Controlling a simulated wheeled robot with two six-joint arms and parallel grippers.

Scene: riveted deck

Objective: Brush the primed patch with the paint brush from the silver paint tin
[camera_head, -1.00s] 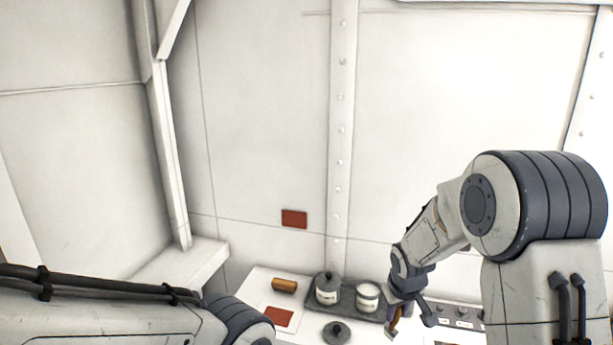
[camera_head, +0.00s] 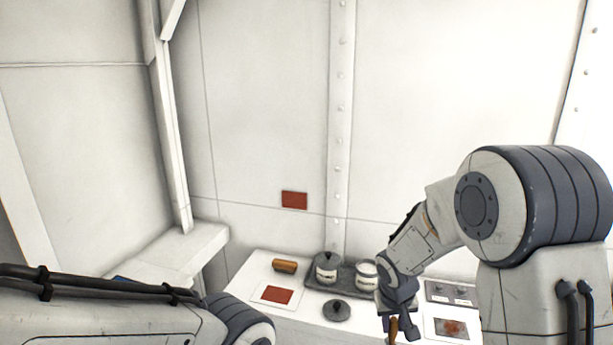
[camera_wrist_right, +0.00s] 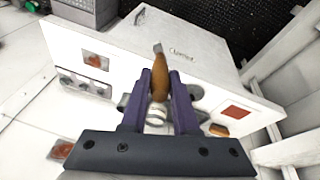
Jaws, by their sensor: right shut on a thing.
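My right gripper (camera_head: 397,322) is shut on the paint brush's orange-brown handle (camera_head: 393,329). In the right wrist view the handle (camera_wrist_right: 161,72) sits between the purple fingers (camera_wrist_right: 160,98), with a grey tip at its far end; the bristles cannot be made out. The gripper is in front and to the right of an open pale tin (camera_head: 366,274). A lidded tin (camera_head: 326,268) stands left of it. A red patch lies on a white card (camera_head: 259,297) on the table; another red patch (camera_head: 294,200) is on the wall. My left gripper is out of view.
Both tins stand on a dark tray (camera_head: 345,290). A loose dark lid (camera_head: 337,311) lies in front. A brown roll (camera_head: 284,266) lies at the left. A card with a rusty patch (camera_head: 450,328) and a grey panel (camera_head: 450,293) are at the right.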

